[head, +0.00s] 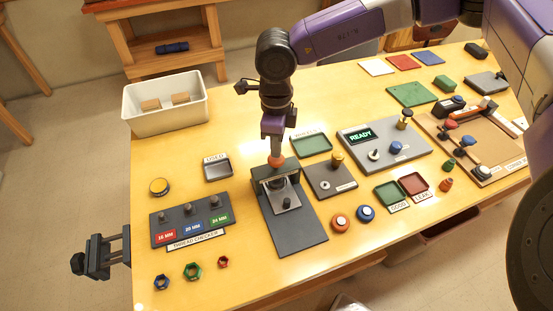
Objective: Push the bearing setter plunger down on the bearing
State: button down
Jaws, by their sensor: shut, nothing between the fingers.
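The bearing setter (298,232) is a dark grey stand with a long base plate, near the middle of the table. An orange-red knob (276,162), which looks like the top of its plunger, sits at the upper back of the stand. My gripper (275,152) points straight down and is shut, its tips right at the top of the knob. They look in contact, but I cannot be sure from this angle. A light metal plate with a small dark round part (287,203) lies in front of the stand's column. I cannot tell whether this part is the bearing.
A grey plate with a brass knob (337,159) and a ring stands close on the right. The thread checker (190,222) stands on the left, with a dark tray (217,169) behind it. Orange and blue round parts (340,221) lie at the right front.

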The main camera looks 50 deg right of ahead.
jog(key=shift+f+b, duration=1.35)
jog(key=shift+f, duration=0.1)
jog(key=shift+r, duration=0.15)
jog(key=shift+r+p, duration=1.35)
jog(key=shift+r, duration=1.6)
